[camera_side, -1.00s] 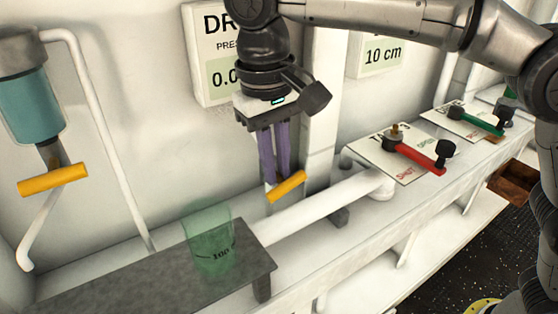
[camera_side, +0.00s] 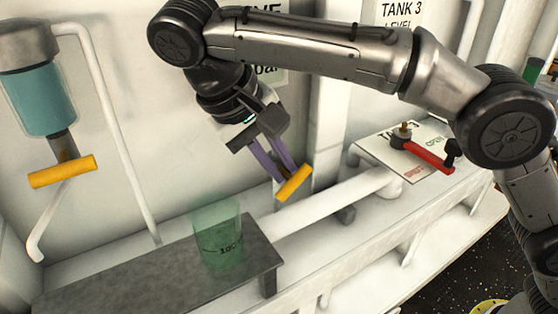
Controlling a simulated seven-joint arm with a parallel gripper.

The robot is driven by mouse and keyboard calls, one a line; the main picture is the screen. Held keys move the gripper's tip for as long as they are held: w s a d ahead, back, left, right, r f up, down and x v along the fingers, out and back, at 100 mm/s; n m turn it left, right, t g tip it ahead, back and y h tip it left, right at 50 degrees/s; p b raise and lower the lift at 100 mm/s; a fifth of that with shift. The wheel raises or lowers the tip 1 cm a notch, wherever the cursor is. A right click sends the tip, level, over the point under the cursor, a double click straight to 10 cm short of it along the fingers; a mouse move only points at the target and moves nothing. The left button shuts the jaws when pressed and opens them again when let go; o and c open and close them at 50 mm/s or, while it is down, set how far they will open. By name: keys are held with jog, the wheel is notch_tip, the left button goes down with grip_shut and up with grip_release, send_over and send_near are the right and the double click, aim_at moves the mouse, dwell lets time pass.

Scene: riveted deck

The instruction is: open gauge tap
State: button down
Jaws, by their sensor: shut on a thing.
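The fingertips and the tap body behind the bar are partly hidden.
A second yellow handle (camera_side: 62,170) hangs under a teal-filled vessel (camera_side: 40,103) at left. A translucent green beaker (camera_side: 217,240) stands on a dark shelf (camera_side: 130,285). A red lever (camera_side: 430,155) sits on a plate at right. A white pipe (camera_side: 325,208) runs below my gripper.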

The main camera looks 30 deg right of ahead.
jog(key=c, duration=0.9)
grip_release()
